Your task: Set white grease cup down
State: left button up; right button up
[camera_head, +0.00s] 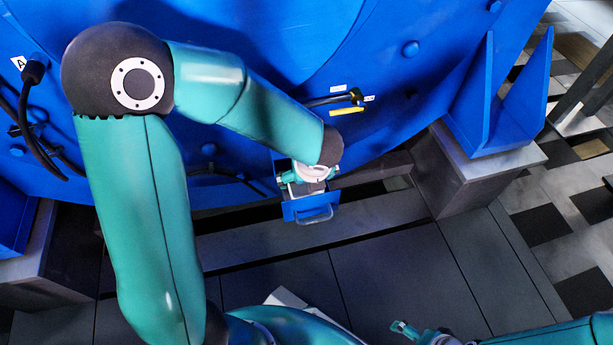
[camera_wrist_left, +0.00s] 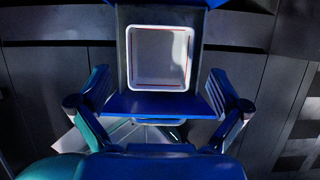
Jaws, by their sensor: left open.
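The white grease cup (camera_wrist_left: 160,58) shows in the left wrist view as a white, square-rimmed container with a grey inside. It sits inside a blue holder (camera_wrist_left: 150,105), which also shows in the head view (camera_head: 310,213) low on the blue housing. My left gripper (camera_wrist_left: 158,82) is open, its two fingers apart on either side of the holder's front.
The large blue motor housing (camera_head: 280,40) fills the back. A black cable with a yellow label (camera_head: 346,111) is near my left wrist. A blue bracket (camera_head: 498,105) stands on a grey block (camera_head: 480,165) at right. The dark floor (camera_head: 410,265) in front looks clear.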

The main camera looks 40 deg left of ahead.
pick_arm(q)
jog(key=p+v, duration=0.2)
jog(key=v, duration=0.5)
jog(key=shift+p, duration=0.35)
